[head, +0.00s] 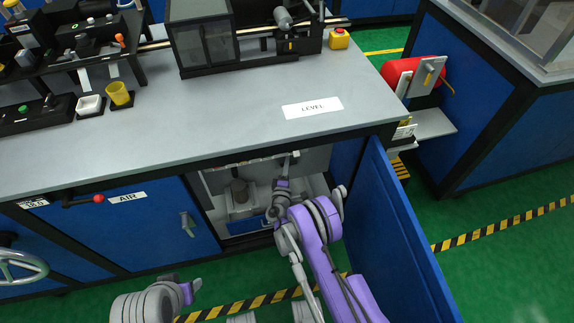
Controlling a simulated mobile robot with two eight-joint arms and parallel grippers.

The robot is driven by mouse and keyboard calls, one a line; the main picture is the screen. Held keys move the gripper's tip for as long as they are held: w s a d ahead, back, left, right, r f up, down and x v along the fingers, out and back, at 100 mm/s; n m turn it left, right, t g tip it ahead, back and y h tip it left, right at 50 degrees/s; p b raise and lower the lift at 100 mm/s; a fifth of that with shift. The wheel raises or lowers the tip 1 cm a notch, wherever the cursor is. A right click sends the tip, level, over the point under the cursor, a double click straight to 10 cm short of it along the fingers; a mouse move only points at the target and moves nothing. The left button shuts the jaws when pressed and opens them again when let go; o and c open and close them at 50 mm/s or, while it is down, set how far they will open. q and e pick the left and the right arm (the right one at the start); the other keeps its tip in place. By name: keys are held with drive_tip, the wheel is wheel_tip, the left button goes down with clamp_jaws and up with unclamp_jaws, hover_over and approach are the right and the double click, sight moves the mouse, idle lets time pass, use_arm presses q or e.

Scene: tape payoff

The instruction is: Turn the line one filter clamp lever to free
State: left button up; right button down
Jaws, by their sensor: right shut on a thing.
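The cabinet under the bench stands open, and my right arm reaches into it from the front. My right gripper (284,180) is shut on a small part near the cabinet's back wall, which appears to be the filter clamp lever (295,156). Only a short pale end of it shows; the gripper hides the rest. I cannot tell the lever's angle or read any line mark. My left gripper (192,288) is low in front of the bench, away from the cabinet; its jaws are unclear.
The open blue door (405,225) stands close to the right of my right arm. The grey benchtop (225,115) lies above the opening. A red-knobbed lever (97,199) beside an AIR label is at the left. Green floor shows at the right.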

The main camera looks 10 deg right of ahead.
idle(0.3)
drive_tip(key=c, duration=0.8)
unclamp_jaws()
drive_tip(key=b+v, duration=0.1)
drive_tip(key=v, duration=0.9)
drive_tip(key=shift+s+b, duration=0.3)
drive_tip(key=shift+s, duration=0.1)
